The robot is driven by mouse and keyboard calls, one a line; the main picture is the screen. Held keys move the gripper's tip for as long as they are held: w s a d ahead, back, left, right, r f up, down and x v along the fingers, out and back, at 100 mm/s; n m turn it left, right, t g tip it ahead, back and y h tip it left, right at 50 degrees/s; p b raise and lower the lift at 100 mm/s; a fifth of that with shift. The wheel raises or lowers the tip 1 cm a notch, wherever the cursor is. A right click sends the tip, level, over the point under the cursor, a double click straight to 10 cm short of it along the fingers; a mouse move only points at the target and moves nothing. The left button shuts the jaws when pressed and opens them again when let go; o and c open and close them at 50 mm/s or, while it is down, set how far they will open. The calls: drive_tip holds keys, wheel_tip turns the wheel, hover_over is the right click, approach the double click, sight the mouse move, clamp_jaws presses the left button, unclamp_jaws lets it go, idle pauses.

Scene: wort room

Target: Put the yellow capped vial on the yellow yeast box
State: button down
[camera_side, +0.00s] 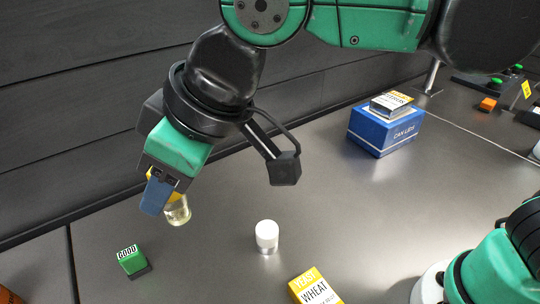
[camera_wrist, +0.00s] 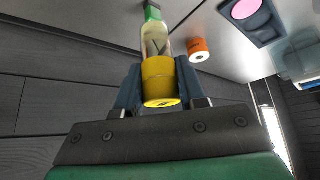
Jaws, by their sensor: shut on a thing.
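The yellow capped vial is in my gripper (camera_wrist: 160,92). In the wrist view its yellow cap (camera_wrist: 161,80) sits between the two blue fingers, and its clear glass body (camera_wrist: 155,40) points away. In the side view the glass body (camera_side: 178,211) shows below my gripper (camera_side: 162,189), tilted, with the cap partly hidden by a finger. It appears to be above the table. A yellow and white box marked YEAST WHEAT (camera_side: 315,288) stands at the bottom edge, partly cut off, to the right of my gripper.
A white capped container (camera_side: 266,236) stands between my gripper and the yeast box. A green GOOD block (camera_side: 133,261) is at lower left. The table's middle is mostly clear.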

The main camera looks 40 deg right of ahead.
drive_tip(key=shift+d+r, duration=0.2)
drive_tip(key=shift+r, duration=0.1)
drive_tip(key=s+d+n+g+y, duration=0.1)
drive_tip(key=s+d+n+g, duration=0.1)
drive_tip(key=s+d+n, duration=0.3)
drive_tip(key=n+g, duration=0.4)
drive_tip(key=n, duration=0.2)
hover_over(317, 295)
drive_tip(key=shift+y, duration=0.4)
wheel_tip(317, 295, down, 17)
drive_tip(key=shift+r, duration=0.15)
drive_tip(key=c, duration=0.5)
unclamp_jaws()
